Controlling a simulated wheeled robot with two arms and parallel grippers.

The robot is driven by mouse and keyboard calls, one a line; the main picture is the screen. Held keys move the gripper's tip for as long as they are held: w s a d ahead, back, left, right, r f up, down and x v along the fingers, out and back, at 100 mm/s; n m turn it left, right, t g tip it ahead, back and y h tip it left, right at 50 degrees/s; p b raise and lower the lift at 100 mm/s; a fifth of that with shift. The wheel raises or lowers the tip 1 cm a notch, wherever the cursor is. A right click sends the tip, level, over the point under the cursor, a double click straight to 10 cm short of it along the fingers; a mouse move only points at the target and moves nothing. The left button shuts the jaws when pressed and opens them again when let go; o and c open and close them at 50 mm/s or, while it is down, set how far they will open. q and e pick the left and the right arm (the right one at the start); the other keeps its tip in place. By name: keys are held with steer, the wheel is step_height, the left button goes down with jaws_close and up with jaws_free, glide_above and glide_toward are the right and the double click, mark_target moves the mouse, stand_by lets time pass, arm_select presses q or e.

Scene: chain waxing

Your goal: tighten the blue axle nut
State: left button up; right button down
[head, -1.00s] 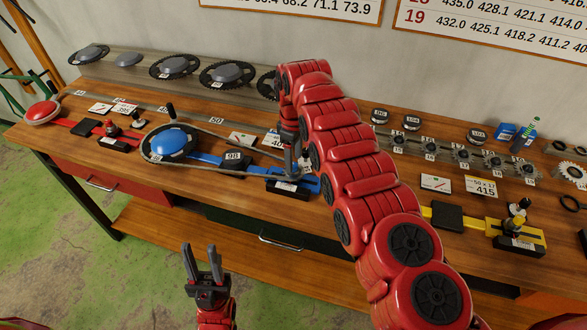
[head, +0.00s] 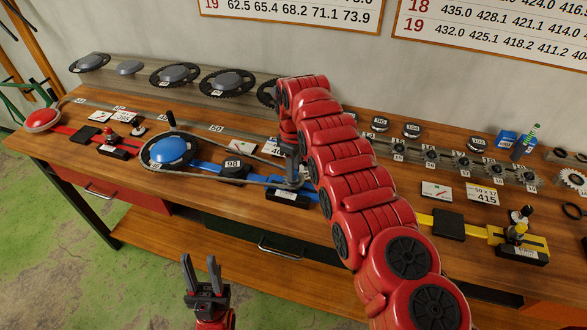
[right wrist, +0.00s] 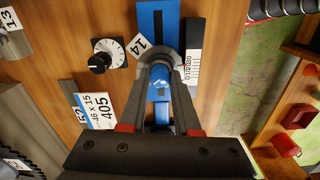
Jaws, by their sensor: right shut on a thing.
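The blue axle nut (right wrist: 158,80) sits between the fingertips of my right gripper in the right wrist view. My right gripper (right wrist: 158,72) points at the blue stand's axle and is shut on the nut. In the head view my right gripper (head: 292,180) stands over the right end of the blue stand (head: 204,167), and its fingers hide the nut there. A chain (head: 235,180) runs from the chainring with the blue hub (head: 171,151) to beneath this gripper. My left gripper (head: 205,272) is open and empty in front of the bench.
A dial (right wrist: 108,55) and a card reading 405 (right wrist: 97,103) lie beside the axle. The red stand (head: 85,128) is to the left and the yellow stand (head: 476,229) to the right. Small sprockets line the back right.

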steer(key=shift+f+m+b, duration=0.15)
steer(key=shift+m+b, duration=0.55)
steer(key=shift+b, duration=0.25)
steer(key=shift+m+b, duration=0.55)
steer(key=shift+m, duration=0.25)
steer(key=m, duration=0.2)
steer(key=shift+r+m, duration=0.2)
steer(key=shift+m, duration=2.2)
steer(key=c, duration=0.6)
jaws_free()
